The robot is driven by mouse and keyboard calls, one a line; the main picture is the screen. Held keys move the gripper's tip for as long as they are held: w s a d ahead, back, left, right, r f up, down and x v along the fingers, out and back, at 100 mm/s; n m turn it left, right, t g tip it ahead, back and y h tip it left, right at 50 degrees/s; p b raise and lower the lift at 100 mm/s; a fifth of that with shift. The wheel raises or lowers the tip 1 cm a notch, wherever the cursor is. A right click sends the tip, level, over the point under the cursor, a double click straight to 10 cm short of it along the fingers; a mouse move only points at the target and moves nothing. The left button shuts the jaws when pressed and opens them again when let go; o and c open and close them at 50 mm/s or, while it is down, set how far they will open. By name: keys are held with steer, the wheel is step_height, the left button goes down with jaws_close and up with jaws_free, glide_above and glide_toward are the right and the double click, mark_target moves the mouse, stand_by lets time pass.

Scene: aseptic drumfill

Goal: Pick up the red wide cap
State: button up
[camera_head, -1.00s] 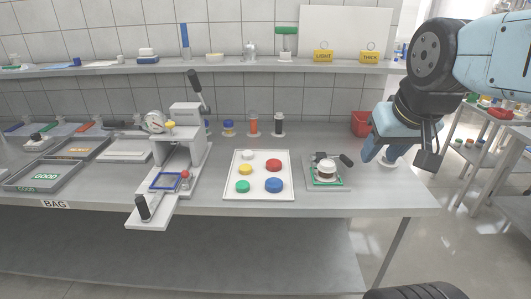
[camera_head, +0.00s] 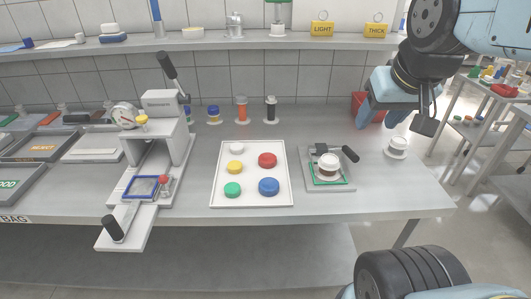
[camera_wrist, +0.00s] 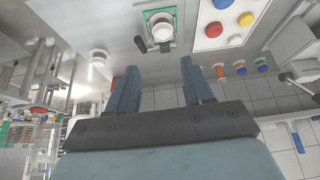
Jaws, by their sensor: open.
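The red wide cap (camera_head: 267,160) lies in the white tray (camera_head: 217,197), at its back right, with other coloured caps around it. It also shows in the wrist view (camera_wrist: 214,30), toward the upper right. My gripper (camera_head: 381,116) is open and empty, above the right part of the bench, well to the right of the tray. In the wrist view its two fingers (camera_wrist: 160,68) stand apart with nothing between them.
A fixture with a white-capped piece and a black handle (camera_head: 350,153) stands between tray and gripper. A white round piece (camera_head: 397,147) and a red bin (camera_head: 361,103) are near my gripper. A lever press (camera_head: 165,115) stands left of the tray. A shelf (camera_head: 290,41) runs behind.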

steer(key=shift+o, duration=0.7)
steer(key=shift+w+a+r, duration=0.1)
steer(key=shift+w, duration=0.2)
steer(key=o, duration=0.6)
steer(key=shift+n+g, duration=0.3)
steer(key=shift+g, duration=0.4)
steer(key=w+a, duration=0.1)
steer(key=w, duration=0.3)
steer(key=w+a, duration=0.1)
steer(key=w, duration=0.1)
steer(key=shift+w+a, duration=0.3)
steer(key=shift+w, duration=0.05)
steer(key=shift+o, duration=0.3)
steer(key=w+a+f+g, duration=0.1)
steer(key=w+a+f, duration=0.2)
steer(key=w+a, duration=0.2)
steer(key=w, duration=0.3)
steer(key=shift+n+g, duration=0.3)
steer(key=n+g, duration=0.1)
steer(key=g, duration=0.2)
glide_above(268, 157)
step_height(268, 157, down, 12)
step_height(268, 157, down, 13)
steer(key=shift+s+a+r, duration=0.1)
steer(key=shift+r, duration=0.1)
